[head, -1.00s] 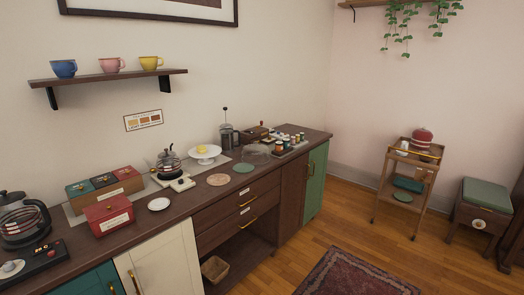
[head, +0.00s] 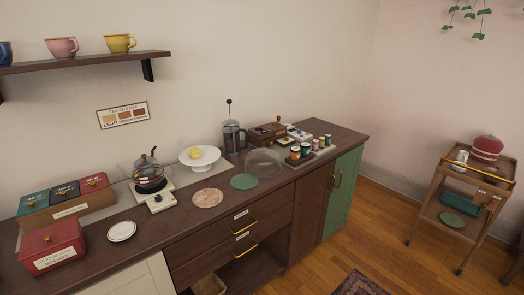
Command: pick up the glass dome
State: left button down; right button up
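The glass dome (head: 264,162) is clear and see-through. In the head view it rests on the dark wooden counter (head: 222,212), between the white cake stand and the tray of small jars. A green round mat (head: 244,181) lies just in front of it. Neither of my grippers shows in this view.
A white cake stand (head: 200,160) with a yellow item and a French press (head: 232,138) stand left of and behind the dome. A jar tray (head: 312,153) is close on its right. A round cork-coloured mat (head: 207,198) and kettle (head: 150,175) are further left. Floor (head: 385,225) shows at right.

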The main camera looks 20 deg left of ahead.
aim_at(263, 162)
jog(key=u, duration=0.55)
jog(key=i, duration=1.1)
jog(key=u, duration=0.7)
